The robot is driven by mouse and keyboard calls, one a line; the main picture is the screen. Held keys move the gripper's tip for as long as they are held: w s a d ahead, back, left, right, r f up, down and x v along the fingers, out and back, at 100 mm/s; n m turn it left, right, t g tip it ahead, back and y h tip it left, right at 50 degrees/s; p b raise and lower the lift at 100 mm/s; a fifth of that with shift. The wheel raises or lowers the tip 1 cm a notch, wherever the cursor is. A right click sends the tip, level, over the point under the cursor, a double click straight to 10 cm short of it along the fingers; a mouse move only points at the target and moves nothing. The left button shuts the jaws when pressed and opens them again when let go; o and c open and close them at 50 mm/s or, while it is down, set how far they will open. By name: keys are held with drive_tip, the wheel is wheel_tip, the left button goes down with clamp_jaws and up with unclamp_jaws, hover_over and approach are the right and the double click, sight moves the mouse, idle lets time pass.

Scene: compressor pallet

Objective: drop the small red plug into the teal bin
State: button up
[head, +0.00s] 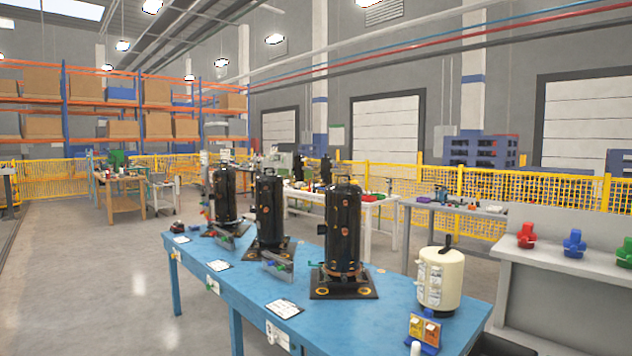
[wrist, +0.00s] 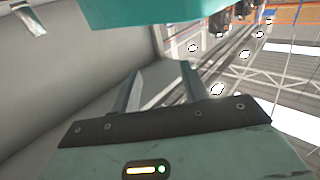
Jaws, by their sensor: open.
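My gripper (wrist: 161,86) shows only in the wrist view. Its two fingers stand apart with nothing visible between them. I cannot make out the small red plug in either view. No teal bin can be identified for certain. A plain teal surface (wrist: 165,12) crosses the top of the wrist view, beyond the fingertips and cut off by the frame. I cannot tell whether it is a bin wall or something else. In the head view, black compressors (head: 343,225) stand upright on a blue table (head: 385,314). Small reddish spots show on the nearest one, too small to identify.
A cream canister (head: 440,280) and an orange-and-blue holder (head: 424,331) stand at the table's right end. A grey bench (head: 560,268) at right carries red (head: 526,236), blue (head: 574,243) and green (head: 625,252) fittings. White cards lie along the table's left edge. The floor at left is clear.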

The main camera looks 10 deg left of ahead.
drive_tip(key=s+d+b, duration=0.1)
drive_tip(key=s+d, duration=0.1)
drive_tip(key=s, duration=1.1)
drive_tip(key=shift+d, duration=0.25)
drive_tip(key=shift+w, duration=0.1)
drive_tip(key=w+a+n+g, duration=0.2)
drive_tip(key=a+g, duration=0.3)
drive_tip(key=a, duration=0.5)
drive_tip(key=w+a+n+g, duration=0.2)
drive_tip(key=a+g, duration=0.2)
drive_tip(key=a, duration=0.5)
drive_tip(key=s+a+r+g+h, duration=0.1)
drive_tip(key=s+a+r+g, duration=0.2)
drive_tip(key=s, duration=0.5)
drive_tip(key=s+a+r+n+g+h, duration=0.1)
drive_tip(key=s+a+r+g, duration=0.1)
drive_tip(key=s+a, duration=0.4)
drive_tip(key=s+a+r+g+p, duration=0.1)
drive_tip(key=s+a+r+g, duration=0.2)
drive_tip(key=s, duration=0.7)
drive_tip(key=shift+s+a+r+g+h, duration=0.2)
drive_tip(key=shift+a+r+g+h, duration=0.15)
drive_tip(key=shift+a, duration=0.4)
